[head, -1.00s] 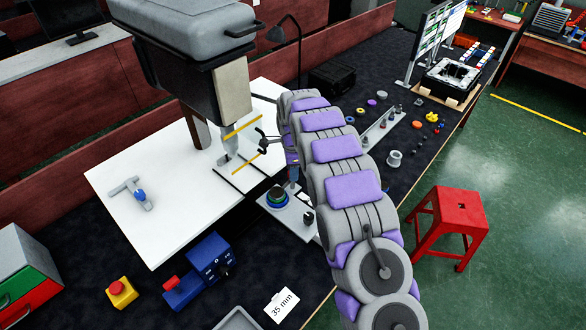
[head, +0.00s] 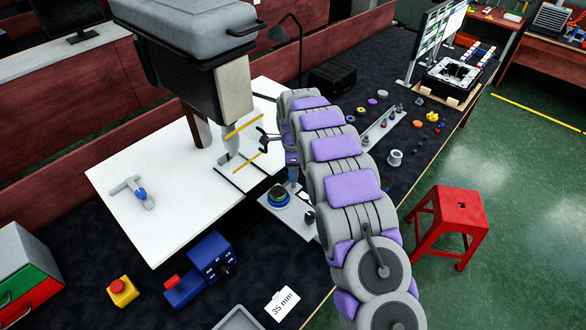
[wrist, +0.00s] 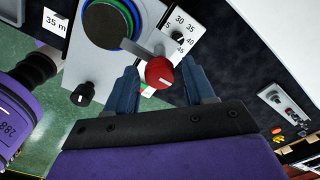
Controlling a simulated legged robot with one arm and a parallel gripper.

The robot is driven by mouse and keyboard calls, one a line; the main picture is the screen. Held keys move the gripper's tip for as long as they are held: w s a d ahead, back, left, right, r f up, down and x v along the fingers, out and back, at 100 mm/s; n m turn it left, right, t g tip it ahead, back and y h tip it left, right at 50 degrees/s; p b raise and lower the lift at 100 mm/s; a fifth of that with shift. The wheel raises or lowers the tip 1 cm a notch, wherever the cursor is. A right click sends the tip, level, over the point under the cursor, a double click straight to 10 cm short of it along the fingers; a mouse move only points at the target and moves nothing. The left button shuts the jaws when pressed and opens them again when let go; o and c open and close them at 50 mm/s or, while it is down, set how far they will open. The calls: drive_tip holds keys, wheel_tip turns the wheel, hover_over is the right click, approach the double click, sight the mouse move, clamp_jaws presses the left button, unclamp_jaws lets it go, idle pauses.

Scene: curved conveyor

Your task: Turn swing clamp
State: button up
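In the wrist view a grey lever with a red ball knob (wrist: 159,72) extends from a round dial (wrist: 108,22) with black, green and blue rings; I take this lever to be the swing clamp. My gripper (wrist: 161,82) is open, with one blue finger on each side of the red knob. Small gaps show between knob and fingers. In the head view the dial (head: 278,195) sits on a light plate at the table edge. My gripper is mostly hidden there behind my purple-and-grey arm, and the lever cannot be made out.
A scale card (wrist: 180,32) with numbers and a black knob (wrist: 82,95) lie close to the dial. A drill press (head: 190,60) stands behind on a white board (head: 150,225). A blue control box (head: 205,262) is to the left, a red stool (head: 450,220) to the right.

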drive_tip(key=shift+o, duration=0.3)
drive_tip(key=shift+r, duration=0.25)
wheel_tip(320, 180, up, 7)
drive_tip(key=shift+w+a+f, duration=0.1)
drive_tip(key=shift+f, duration=0.1)
drive_tip(key=shift+r, duration=0.15)
